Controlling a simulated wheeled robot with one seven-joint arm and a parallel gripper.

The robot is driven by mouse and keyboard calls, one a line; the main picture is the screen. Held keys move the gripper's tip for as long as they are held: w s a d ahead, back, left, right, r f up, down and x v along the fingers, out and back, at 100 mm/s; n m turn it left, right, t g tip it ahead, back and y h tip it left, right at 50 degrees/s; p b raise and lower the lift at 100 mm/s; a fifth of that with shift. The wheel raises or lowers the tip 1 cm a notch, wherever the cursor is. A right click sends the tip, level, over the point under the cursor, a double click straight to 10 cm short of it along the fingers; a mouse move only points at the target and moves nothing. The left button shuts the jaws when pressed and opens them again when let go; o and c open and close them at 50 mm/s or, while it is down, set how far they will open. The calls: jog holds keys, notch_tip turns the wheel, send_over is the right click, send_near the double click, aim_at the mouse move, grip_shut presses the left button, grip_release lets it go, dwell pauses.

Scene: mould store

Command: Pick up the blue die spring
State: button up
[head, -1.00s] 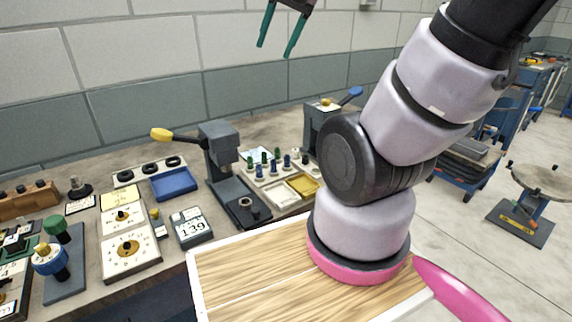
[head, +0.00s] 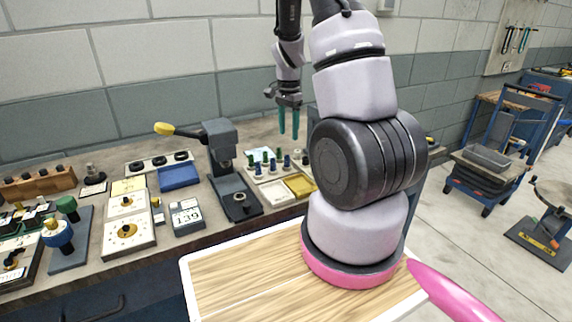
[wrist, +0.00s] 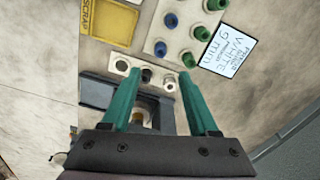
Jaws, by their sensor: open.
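Blue springs (head: 258,171) stand upright among green springs (head: 265,159) in a pale holder (head: 262,178) on the bench. In the wrist view, two blue springs (wrist: 171,20) and several green springs (wrist: 202,33) stand on the same holder, beyond my fingertips. My gripper (head: 289,136) is open, with its two teal fingers pointing down above the back of the bench near the holder. In the wrist view the gripper (wrist: 160,74) has nothing between its fingers. Its height above the springs is hard to tell.
A grey press (head: 222,150) with a yellow-knobbed lever stands to the left. A white card (wrist: 228,48) lies beside the springs. My arm hides the bench to the right.

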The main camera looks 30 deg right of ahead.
aim_at(287, 156)
notch_tip(287, 156, down, 5)
jog(key=shift+s+a+f, duration=0.1)
jog(key=shift+a+f, duration=0.05)
jog(key=shift+f, duration=1.25)
jog(key=shift+a+f, duration=0.15)
jog(key=shift+f, duration=1.2)
grip_shut()
